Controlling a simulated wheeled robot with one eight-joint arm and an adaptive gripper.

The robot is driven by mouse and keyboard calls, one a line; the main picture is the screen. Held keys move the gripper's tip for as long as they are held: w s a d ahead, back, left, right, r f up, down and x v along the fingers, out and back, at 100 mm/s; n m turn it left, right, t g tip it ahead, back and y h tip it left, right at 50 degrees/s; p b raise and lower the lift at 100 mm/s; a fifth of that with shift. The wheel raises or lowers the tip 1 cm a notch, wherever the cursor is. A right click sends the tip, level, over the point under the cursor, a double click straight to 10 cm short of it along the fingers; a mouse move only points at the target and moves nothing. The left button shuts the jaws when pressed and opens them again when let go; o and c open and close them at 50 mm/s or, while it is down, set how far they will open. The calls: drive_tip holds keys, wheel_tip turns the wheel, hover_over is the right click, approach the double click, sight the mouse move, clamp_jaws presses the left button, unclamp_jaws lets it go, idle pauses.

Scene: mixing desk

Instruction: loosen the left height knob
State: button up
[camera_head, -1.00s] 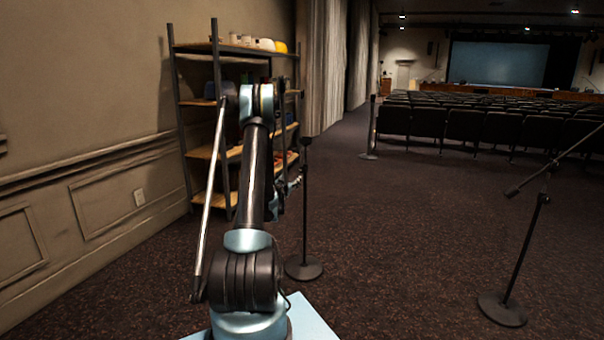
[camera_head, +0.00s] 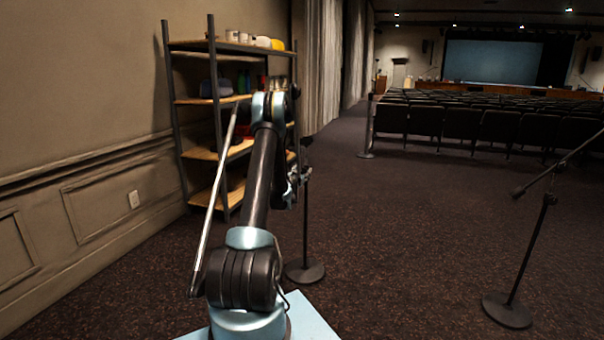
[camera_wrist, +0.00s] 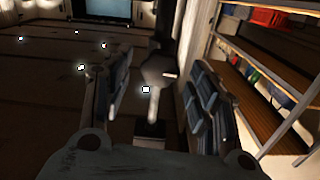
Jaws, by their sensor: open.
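The left mic stand (camera_head: 306,225) stands upright on a round base (camera_head: 305,271), just right of my arm in the head view. My gripper (camera_head: 299,177) is beside its upper pole, at about the height of a darker collar. In the wrist view my gripper (camera_wrist: 160,90) is open, with one finger on each side. A dark knob-like part of the stand (camera_wrist: 158,70) shows between the fingers, with a paler tube below it. I see no clear contact. The knob's fine shape is too dark to tell.
A second stand with a boom (camera_head: 527,245) stands at the right, well apart. A shelf (camera_head: 215,150) with containers is against the left wall, behind my arm; it also shows in the wrist view (camera_wrist: 262,85). Carpet between the stands is clear. Rows of chairs (camera_head: 480,125) are far back.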

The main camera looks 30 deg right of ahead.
drive_tip(key=shift+x, duration=1.4)
drive_tip(key=c, duration=1.1)
drive_tip(key=shift+n, duration=0.6)
drive_tip(key=o, duration=1.1)
